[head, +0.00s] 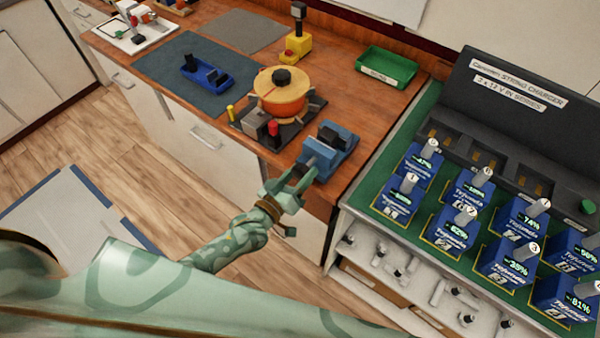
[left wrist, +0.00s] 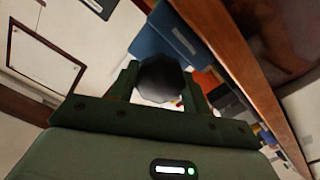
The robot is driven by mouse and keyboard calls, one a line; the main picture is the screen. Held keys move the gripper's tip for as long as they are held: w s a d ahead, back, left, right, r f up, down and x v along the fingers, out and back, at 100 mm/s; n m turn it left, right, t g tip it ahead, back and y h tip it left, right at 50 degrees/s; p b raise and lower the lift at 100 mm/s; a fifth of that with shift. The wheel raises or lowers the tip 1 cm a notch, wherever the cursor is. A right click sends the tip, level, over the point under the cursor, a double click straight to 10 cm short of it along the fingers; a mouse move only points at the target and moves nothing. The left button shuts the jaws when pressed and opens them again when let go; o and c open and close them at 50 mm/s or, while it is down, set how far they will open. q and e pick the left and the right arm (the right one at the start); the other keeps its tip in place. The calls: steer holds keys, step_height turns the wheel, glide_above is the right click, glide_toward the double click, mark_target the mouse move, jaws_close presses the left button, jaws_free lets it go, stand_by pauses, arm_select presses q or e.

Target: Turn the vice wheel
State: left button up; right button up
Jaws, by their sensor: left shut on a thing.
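The blue vice (head: 328,152) stands at the front right corner of the wooden workbench. Its dark wheel (left wrist: 160,80) shows in the left wrist view, between the two fingers of my left gripper (left wrist: 158,90). In the head view my left gripper (head: 290,190) reaches up to the front of the vice from below, and the fingers mostly hide the wheel there. The gripper is shut on the wheel. The blue vice body also shows in the left wrist view (left wrist: 165,45) behind the wheel. My right gripper is not in view.
An orange pot (head: 281,95) sits on a dark stand behind the vice. A green tray (head: 386,68) and a yellow device (head: 297,45) stand farther back. A charger bench (head: 425,240) with several blue batteries fills the right side. The floor (head: 120,150) at left is open.

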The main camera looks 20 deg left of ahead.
arm_select(q)
steer(key=shift+s+f, duration=0.1)
steer(key=shift+f, duration=0.05)
steer(key=o, duration=1)
steer(key=v, duration=1.6)
steer(key=shift+s+p, duration=0.15)
steer(key=shift+p, duration=0.2)
